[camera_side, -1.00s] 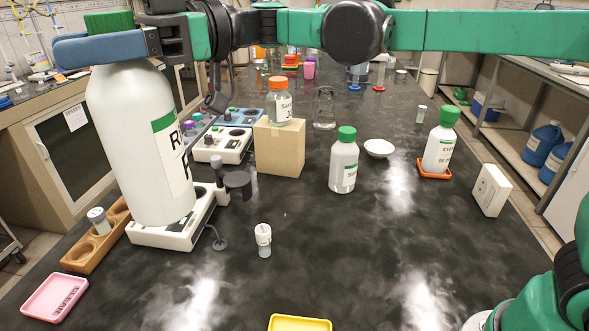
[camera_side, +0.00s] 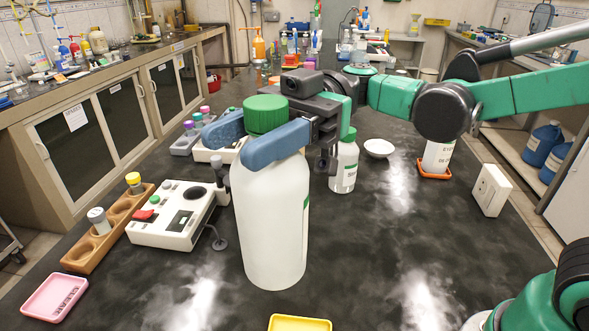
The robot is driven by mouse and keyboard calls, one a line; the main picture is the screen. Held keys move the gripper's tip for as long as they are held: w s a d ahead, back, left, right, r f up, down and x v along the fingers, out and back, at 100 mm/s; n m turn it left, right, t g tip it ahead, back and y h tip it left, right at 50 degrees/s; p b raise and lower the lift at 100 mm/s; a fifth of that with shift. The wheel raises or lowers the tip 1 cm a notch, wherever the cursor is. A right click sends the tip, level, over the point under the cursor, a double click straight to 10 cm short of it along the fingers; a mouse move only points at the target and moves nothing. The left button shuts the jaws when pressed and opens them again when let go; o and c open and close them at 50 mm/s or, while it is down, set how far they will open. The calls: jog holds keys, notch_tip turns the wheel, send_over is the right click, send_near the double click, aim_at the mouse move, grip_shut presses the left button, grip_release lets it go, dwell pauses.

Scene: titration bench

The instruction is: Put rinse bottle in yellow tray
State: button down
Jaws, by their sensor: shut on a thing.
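The rinse bottle (camera_side: 270,220) is a large white bottle with a green cap (camera_side: 266,113), upright in the middle of the side view. Its label is turned to the right and shows only as a thin edge. My gripper (camera_side: 250,138) is shut on its neck, with a blue finger on either side just under the cap. I cannot tell whether its base touches the bench. The yellow tray (camera_side: 300,324) lies in front of the bottle at the bottom edge, partly cut off, and its visible part is empty.
A white instrument (camera_side: 175,228) and a wooden rack (camera_side: 88,250) stand left of the bottle. A pink tray (camera_side: 55,297) lies front left. A smaller green-capped bottle (camera_side: 343,168) stands behind right, with a white dish (camera_side: 379,148) beyond.

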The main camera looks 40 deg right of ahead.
aim_at(251, 264)
notch_tip(251, 264, down, 13)
jog(key=shift+r, duration=0.1)
dwell(0.5)
jog(key=shift+c, duration=1.9)
grip_release()
